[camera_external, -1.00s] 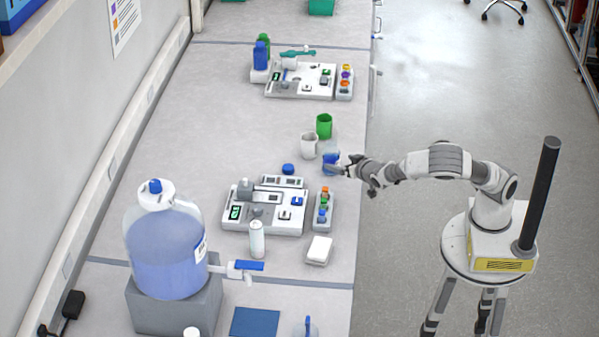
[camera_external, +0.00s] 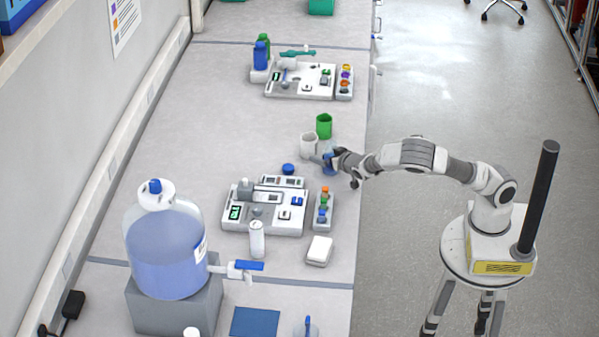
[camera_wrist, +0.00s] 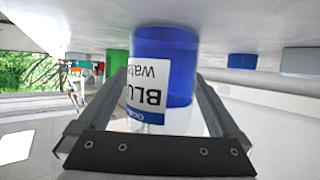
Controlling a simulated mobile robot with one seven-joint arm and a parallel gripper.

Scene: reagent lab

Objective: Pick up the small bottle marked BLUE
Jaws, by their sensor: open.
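The small bottle (camera_wrist: 180,72) shows upside down in the wrist view. It has blue contents, a clear section and a white label whose visible letters read "BLU" and "Wate"; the rest curves out of sight. In the outside view the bottle (camera_external: 329,165) is on the bench near its right edge, partly covered by my gripper (camera_external: 328,158). My gripper (camera_wrist: 160,80) is open, with one finger on each side of the bottle in the wrist view. I cannot tell whether either finger touches it.
A white cup (camera_external: 308,146) and a green cup (camera_external: 324,126) stand close behind the bottle. A blue cap (camera_external: 288,169) lies to its left. A white device (camera_external: 265,207) and a narrow rack (camera_external: 323,211) sit nearer the camera.

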